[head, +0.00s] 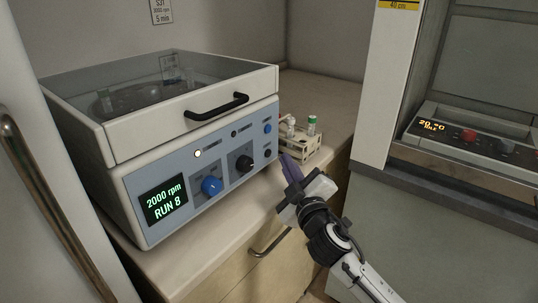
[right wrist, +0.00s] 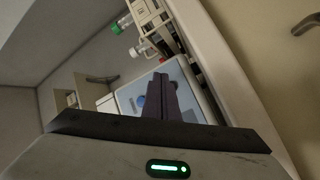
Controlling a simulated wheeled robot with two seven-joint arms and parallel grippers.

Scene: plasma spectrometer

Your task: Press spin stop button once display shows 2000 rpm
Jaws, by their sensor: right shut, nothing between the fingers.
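The centrifuge (head: 110,190) stands on the bench at the left with its lid shut. Its display (head: 163,201) reads "2000 rpm RUN 8" in green. The front panel has a blue knob (head: 212,186), a black knob (head: 244,163), an upper blue button (head: 267,128) and a lower small button (head: 267,153) near its right edge; labels are too small to read. My right gripper (head: 286,163) is shut and empty, just right of the panel, apparently apart from it. In the right wrist view, its fingers (right wrist: 168,97) partly cover the panel, beside a blue control (right wrist: 140,102). My left gripper is out of view.
A rack (head: 298,140) with tubes stands on the bench right of the centrifuge, close behind my right gripper. A fume hood at right holds another device (head: 465,140) with a yellow display. A drawer handle (head: 270,242) sticks out below the bench top.

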